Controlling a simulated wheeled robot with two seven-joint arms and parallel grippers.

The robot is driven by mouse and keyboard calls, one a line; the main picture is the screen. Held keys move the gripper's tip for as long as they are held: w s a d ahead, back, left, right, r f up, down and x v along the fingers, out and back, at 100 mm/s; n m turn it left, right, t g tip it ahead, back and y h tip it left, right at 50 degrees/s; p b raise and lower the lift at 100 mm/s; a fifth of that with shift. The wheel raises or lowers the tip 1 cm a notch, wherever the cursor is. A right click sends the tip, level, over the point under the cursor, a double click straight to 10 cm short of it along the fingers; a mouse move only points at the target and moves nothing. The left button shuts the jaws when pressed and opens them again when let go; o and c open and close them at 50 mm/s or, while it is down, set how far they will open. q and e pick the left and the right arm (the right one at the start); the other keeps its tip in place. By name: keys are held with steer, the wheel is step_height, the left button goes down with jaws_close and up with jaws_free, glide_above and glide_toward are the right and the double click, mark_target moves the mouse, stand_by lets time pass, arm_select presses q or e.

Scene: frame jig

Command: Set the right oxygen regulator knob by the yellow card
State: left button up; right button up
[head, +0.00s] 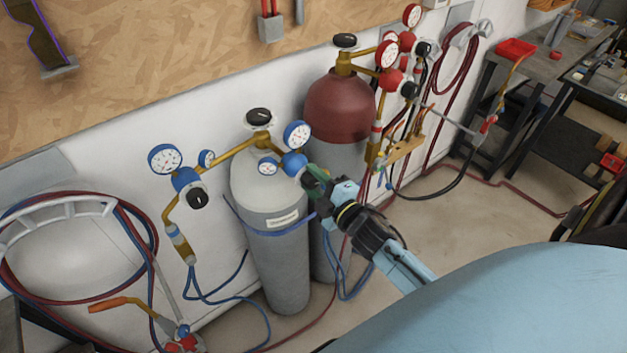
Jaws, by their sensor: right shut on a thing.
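The right oxygen regulator (293,163) is the blue one on the right of the grey-white oxygen cylinder (272,235). It has a large upper gauge (297,134) and a smaller gauge (268,166). My right gripper (314,182) reaches in from the lower right and is shut at the front of this regulator, on its knob, which the fingers mostly hide. The left oxygen regulator (184,180) has a black knob (197,199) in plain view. I cannot make out a yellow card with certainty. My left gripper is not in view.
A maroon cylinder (338,106) with red regulators (391,79) stands behind, close to my right gripper. Blue hoses (215,296) hang low around the oxygen cylinder. A torch with an orange handle (120,303) is at lower left. A workbench (535,65) stands at upper right; the floor before it is partly clear.

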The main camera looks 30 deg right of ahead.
steer(key=o, duration=1)
steer(key=s, duration=0.4)
steer(key=s+b, duration=0.1)
steer(key=s, duration=0.4)
steer(key=s+d+b, duration=0.1)
steer(key=s, duration=0.3)
steer(key=shift+s, duration=0.15)
steer(key=s+a+f+m+g+h+b, duration=0.1)
steer(key=s+f+m+g+b, duration=0.1)
steer(key=f, duration=0.9)
steer(key=s+f+m+g+b, duration=0.2)
steer(key=f+m+g+b, duration=0.1)
steer(key=f, duration=0.9)
steer(key=s+a+f+m+g+h+b, duration=0.1)
steer(key=s+f+m+g+b, duration=0.15)
steer(key=f, duration=0.85)
steer(key=s+a+f+m+g+b, duration=0.1)
steer(key=s+f+g+b, duration=0.1)
steer(key=s+f, duration=0.5)
steer(key=s+a+f+m+g+b, duration=0.1)
steer(key=s+f+g, duration=0.3)
steer(key=s+f, duration=0.4)
steer(key=s+a+f+m+g+b, duration=0.1)
steer(key=s+f+m+g+b, duration=0.2)
steer(key=s+f, duration=0.5)
steer(key=shift+s+a+f+g, duration=0.1)
steer(key=shift+a+f+g, duration=0.2)
steer(key=shift+f, duration=0.35)
